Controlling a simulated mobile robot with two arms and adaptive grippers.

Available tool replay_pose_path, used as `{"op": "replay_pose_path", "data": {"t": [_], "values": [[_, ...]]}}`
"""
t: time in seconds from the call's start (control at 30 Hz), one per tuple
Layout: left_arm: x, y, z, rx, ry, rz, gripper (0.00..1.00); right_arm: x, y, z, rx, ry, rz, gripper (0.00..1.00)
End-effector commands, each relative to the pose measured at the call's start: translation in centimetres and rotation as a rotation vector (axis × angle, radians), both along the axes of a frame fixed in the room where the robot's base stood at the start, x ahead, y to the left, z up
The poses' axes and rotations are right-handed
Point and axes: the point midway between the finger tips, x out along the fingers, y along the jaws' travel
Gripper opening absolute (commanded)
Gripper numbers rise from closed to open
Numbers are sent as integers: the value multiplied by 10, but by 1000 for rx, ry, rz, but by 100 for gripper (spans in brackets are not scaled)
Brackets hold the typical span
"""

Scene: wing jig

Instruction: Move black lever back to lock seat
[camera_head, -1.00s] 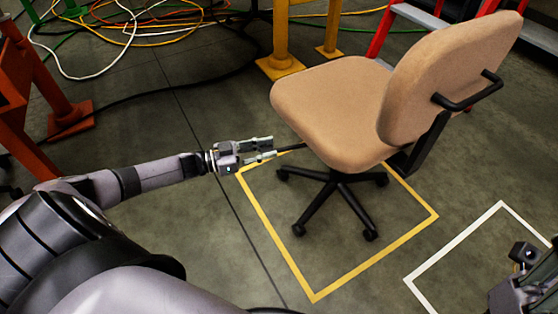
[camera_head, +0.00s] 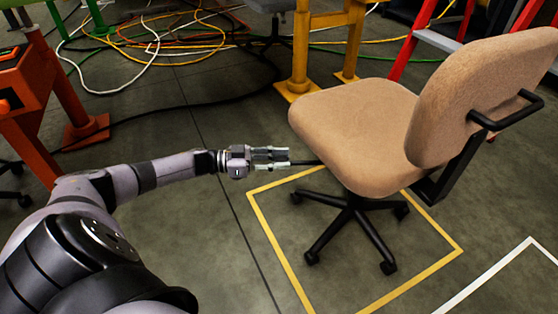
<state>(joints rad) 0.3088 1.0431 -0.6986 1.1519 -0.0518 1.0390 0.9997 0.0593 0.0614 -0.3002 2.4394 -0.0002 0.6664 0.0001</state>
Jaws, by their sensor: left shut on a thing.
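A tan office chair (camera_head: 353,122) with a black wheeled base stands in the head view, right of the middle. A thin black lever (camera_head: 306,162) sticks out to the left from under its seat. My left gripper (camera_head: 288,159) comes in from the left and is shut on the outer end of the lever. The inner end of the lever is hidden under the seat. My right gripper is out of view.
A yellow floor outline (camera_head: 283,257) surrounds the chair base, and a white outline (camera_head: 490,272) lies at lower right. Yellow posts (camera_head: 301,50) and a red ladder (camera_head: 417,40) stand behind. An orange stand (camera_head: 75,90) is at left. Cables (camera_head: 165,45) lie on the floor at the back.

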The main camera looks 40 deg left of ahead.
Motion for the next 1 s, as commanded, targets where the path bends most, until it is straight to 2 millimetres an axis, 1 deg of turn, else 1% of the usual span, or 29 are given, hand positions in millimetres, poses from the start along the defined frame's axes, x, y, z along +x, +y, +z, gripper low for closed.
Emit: {"op": "replay_pose_path", "data": {"t": [0.07,0.33,0.67,0.77,0.87,1.0], "values": [[-1,0,-2,2,4,0,28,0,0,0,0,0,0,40],[0,0,-1,1,2,0,46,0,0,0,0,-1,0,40],[-1,1,-1,1,1,1,47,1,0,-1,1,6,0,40],[-7,8,-1,1,2,1,47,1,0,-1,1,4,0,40],[-18,22,-2,4,5,2,47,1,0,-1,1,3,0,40],[-37,46,-2,4,5,3,47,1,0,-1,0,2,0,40]]}}
